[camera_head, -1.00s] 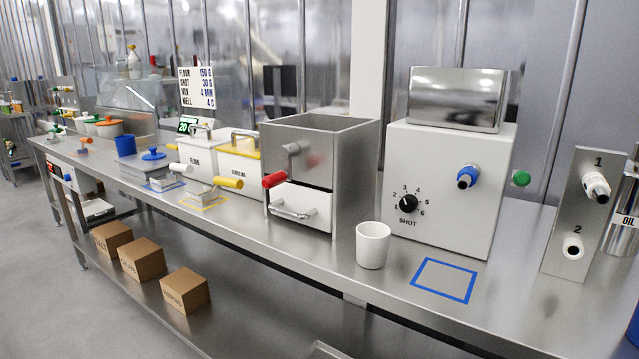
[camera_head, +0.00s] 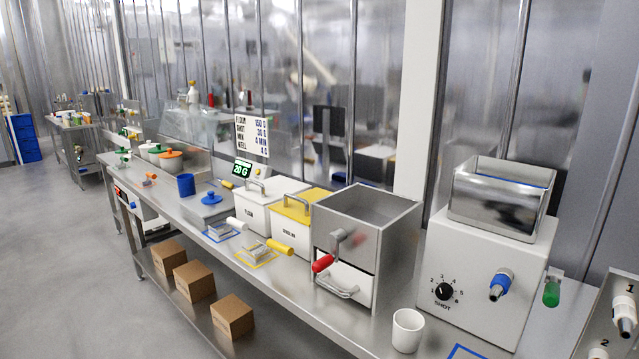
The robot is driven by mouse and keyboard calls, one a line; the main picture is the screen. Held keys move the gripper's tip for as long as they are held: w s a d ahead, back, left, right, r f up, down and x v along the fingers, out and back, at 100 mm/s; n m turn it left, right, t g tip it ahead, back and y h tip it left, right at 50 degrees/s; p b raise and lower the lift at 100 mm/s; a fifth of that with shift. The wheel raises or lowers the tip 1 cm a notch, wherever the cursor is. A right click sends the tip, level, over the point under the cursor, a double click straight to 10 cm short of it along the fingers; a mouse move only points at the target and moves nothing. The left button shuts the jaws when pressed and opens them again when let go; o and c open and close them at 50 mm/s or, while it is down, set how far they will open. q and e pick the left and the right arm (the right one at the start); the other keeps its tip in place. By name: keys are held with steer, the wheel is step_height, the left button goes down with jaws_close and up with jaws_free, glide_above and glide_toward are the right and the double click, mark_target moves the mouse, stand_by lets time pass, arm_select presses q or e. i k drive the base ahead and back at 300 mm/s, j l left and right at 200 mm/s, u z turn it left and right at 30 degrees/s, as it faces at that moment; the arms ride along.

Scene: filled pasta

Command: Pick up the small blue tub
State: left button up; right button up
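Right of the tub stand a white bin (camera_head: 268,205), a yellow-lidded bin (camera_head: 300,205), a steel hopper box (camera_head: 365,228), a white cup (camera_head: 407,330) and a white shot dispenser (camera_head: 475,275). Cardboard boxes (camera_head: 232,316) lie on the lower shelf. Floor at left is clear.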

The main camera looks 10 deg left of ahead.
mark_target(186, 182)
steer(key=i+j+u, duration=0.15)
steer(key=j, duration=0.2)
steer(key=i+j+u, duration=1.35)
steer(key=i+u, duration=0.25)
steer(key=i+j, duration=0.15)
steer(key=i, duration=1.45)
